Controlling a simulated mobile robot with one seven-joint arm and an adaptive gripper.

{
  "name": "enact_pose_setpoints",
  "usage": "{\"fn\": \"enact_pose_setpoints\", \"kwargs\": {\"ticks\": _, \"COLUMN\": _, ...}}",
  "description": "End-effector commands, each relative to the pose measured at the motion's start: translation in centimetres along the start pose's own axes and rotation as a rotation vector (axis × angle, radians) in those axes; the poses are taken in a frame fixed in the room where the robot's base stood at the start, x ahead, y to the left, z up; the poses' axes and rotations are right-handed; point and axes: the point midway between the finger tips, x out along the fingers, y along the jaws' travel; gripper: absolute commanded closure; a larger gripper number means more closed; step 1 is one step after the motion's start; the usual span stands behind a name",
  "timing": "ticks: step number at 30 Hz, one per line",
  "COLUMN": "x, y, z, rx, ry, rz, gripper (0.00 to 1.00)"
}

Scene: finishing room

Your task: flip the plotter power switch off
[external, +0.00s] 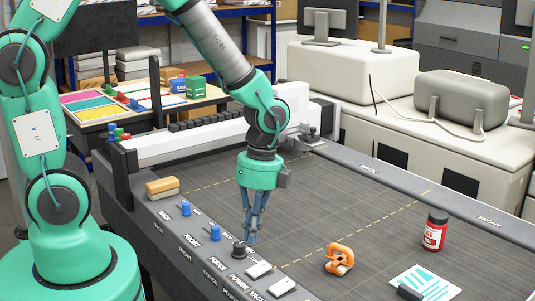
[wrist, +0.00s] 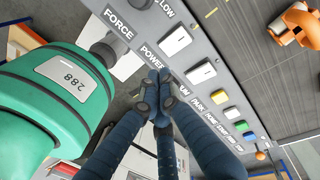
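The plotter power switch (external: 258,269) is a white rocker on the dark front rail, beside the POWER label. It also shows in the wrist view (wrist: 174,40), just above and right of my fingertips. I cannot tell which way it is tipped. A matching white rocker (external: 283,286) by the vacuum label sits beside it and shows in the wrist view (wrist: 201,73). My gripper (external: 250,240) points down over the rail, near the black force knob (external: 239,249) and the power switch. Its fingertips (wrist: 158,84) are together and empty, and cover part of the labels. I see no clear contact.
Blue knobs (external: 214,232) line the rail to the left. An orange clamp-like item (external: 339,259), a red jar (external: 435,231) and a striped sheet (external: 424,285) lie on the plotter bed (external: 330,205). Coloured buttons (wrist: 231,113) follow the rockers.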

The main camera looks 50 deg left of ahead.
Motion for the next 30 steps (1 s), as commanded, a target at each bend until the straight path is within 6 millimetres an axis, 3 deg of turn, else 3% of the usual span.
{"fn": "enact_pose_setpoints", "kwargs": {"ticks": 6, "x": -3.6, "y": 1.0, "z": 0.0, "rx": 0.000, "ry": 0.001, "rz": -0.004, "gripper": 1.00}}
{"fn": "enact_pose_setpoints", "kwargs": {"ticks": 12, "x": -5.2, "y": 1.7, "z": 0.0, "rx": -0.001, "ry": 0.000, "rz": -0.001, "gripper": 1.00}}
{"fn": "enact_pose_setpoints", "kwargs": {"ticks": 30, "x": -5.7, "y": 1.9, "z": 0.0, "rx": -0.001, "ry": 0.000, "rz": 0.000, "gripper": 1.00}}
